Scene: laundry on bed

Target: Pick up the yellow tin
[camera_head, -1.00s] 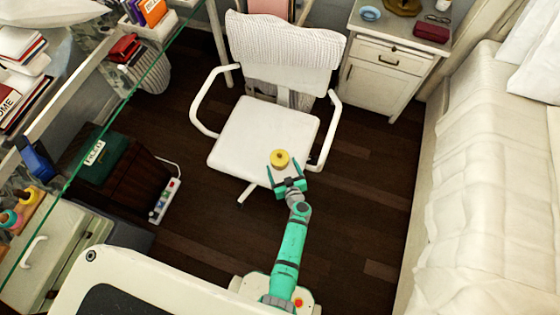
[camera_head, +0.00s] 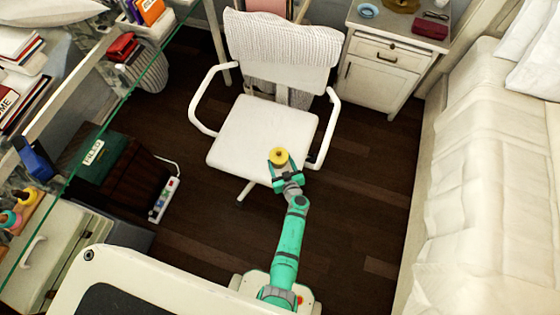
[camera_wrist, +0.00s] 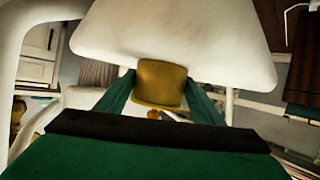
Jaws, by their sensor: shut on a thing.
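The yellow tin (camera_head: 278,156) is at the front right part of the white chair's seat (camera_head: 248,132) in the head view. My gripper (camera_head: 284,167) reaches it from the front, with its fingers shut on the tin's sides. In the wrist view the tin (camera_wrist: 162,82) sits between the two green fingers of my gripper (camera_wrist: 160,92), and both appear to touch it. I cannot tell whether the tin rests on the seat or is slightly above it.
The chair's white armrests (camera_head: 326,130) stand either side of the seat, the right one close to my gripper. A bed (camera_head: 480,190) is on the right and a white cabinet (camera_head: 385,65) at the back. Dark floor (camera_head: 350,220) is clear between chair and bed.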

